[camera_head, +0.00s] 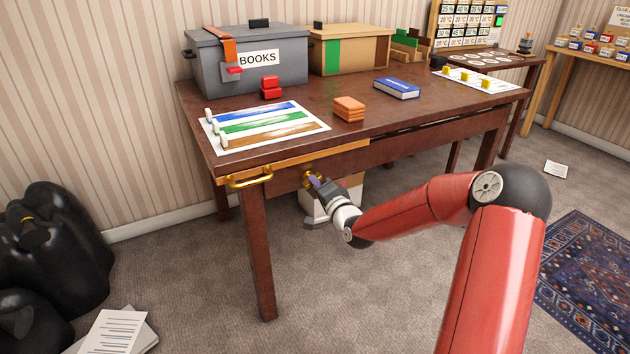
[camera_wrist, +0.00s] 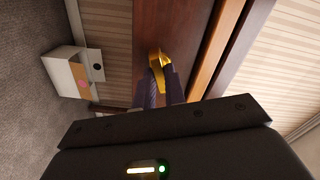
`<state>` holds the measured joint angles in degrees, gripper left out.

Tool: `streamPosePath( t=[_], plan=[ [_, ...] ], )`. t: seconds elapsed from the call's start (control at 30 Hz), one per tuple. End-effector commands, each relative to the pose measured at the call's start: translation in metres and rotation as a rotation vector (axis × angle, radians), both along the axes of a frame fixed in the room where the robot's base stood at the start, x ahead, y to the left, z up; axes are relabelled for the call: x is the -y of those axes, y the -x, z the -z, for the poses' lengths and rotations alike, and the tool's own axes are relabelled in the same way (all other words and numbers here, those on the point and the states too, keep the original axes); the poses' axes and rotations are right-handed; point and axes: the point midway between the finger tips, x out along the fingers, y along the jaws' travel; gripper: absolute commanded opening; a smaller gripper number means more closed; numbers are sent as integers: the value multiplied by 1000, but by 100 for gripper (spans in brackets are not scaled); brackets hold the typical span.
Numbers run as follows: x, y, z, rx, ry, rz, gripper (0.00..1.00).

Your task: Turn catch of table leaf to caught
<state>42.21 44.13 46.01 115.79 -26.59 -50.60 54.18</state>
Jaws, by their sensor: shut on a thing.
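The wooden table (camera_head: 340,140) stands against the striped wall. Its leaf (camera_head: 290,160) shows as a lighter wood edge at the front left, with a brass handle (camera_head: 249,181) at its corner. The brass catch (camera_head: 308,180) sits on the dark apron under the leaf edge. My gripper (camera_head: 316,182) reaches it from the lower right. In the wrist view, the jaws (camera_wrist: 162,90) are shut on the brass catch (camera_wrist: 158,62). The fingers hide part of the catch, and I cannot tell its exact turn position.
On the table are a grey BOOKS box (camera_head: 250,65), a wooden box (camera_head: 350,48), a striped sheet (camera_head: 262,126), orange blocks (camera_head: 349,109) and a blue book (camera_head: 396,88). A white box (camera_head: 350,198) stands on the floor behind my gripper. Black bags (camera_head: 50,245) lie at the left.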

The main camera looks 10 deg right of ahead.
Motion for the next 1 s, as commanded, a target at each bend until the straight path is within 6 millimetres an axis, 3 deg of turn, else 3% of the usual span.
streamPosePath(
  t=[0.27,0.53,0.57,0.73,1.0],
  plan=[
    [0,0,0,-5,-16,0,0],
    [1,0,1,-118,-361,2,0],
    [0,0,1,-115,-352,0,16],
    [0,0,1,-113,-345,0,38],
    [0,0,0,-111,-343,0,40]
  ],
)
